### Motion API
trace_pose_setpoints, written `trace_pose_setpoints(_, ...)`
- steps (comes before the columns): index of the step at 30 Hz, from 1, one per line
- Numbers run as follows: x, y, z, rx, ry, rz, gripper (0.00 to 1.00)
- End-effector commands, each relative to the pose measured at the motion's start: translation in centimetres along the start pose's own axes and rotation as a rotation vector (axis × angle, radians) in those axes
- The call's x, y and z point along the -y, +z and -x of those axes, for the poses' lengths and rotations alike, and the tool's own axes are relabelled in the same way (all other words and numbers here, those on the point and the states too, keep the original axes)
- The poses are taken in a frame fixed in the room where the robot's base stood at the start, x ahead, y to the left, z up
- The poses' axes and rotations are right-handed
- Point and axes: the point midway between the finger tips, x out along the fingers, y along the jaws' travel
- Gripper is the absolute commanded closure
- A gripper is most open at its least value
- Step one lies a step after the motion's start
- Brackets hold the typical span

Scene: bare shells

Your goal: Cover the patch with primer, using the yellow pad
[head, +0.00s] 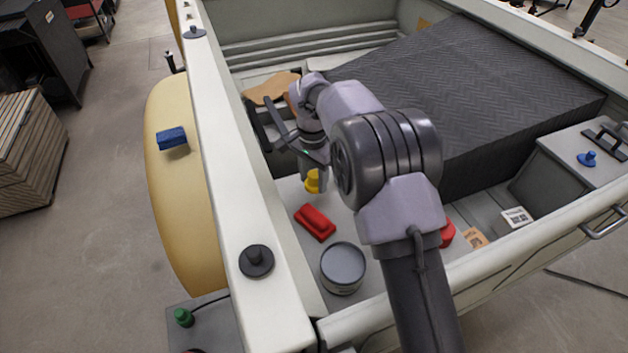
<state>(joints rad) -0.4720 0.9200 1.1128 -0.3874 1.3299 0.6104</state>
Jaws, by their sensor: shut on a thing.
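The yellow pad (312,182) is at the tip of my gripper (315,172), which is shut on it. My gripper hides part of the pad. They are above the pale ledge inside the truck bed, behind a red pad; I cannot tell whether the yellow pad touches the ledge. An open round tin (343,267) with grey contents, perhaps the primer, stands on the ledge nearer the camera. A tan, irregular patch-like area (268,88) shows farther back by the left wall, partly hidden by my arm. I cannot tell for certain that it is the patch.
The red pad (315,222) lies between the yellow pad and the tin. The bed's left wall (228,170) carries dark knobs. A blue block (171,138) sits on the yellow fender. A large dark ridged block (470,90) fills the bed's right side. Another red object (447,233) is partly hidden.

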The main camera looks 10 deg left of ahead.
Motion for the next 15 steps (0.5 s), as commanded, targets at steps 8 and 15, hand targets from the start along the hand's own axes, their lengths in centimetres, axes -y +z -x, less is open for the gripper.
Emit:
trace_pose_setpoints(8, -1.6, 0.9, 1.6, -0.002, -0.001, 0.002, 0.87)
trace_pose_setpoints(15, -10.4, 6.6, 6.3, -0.003, -0.005, 0.003, 0.87)
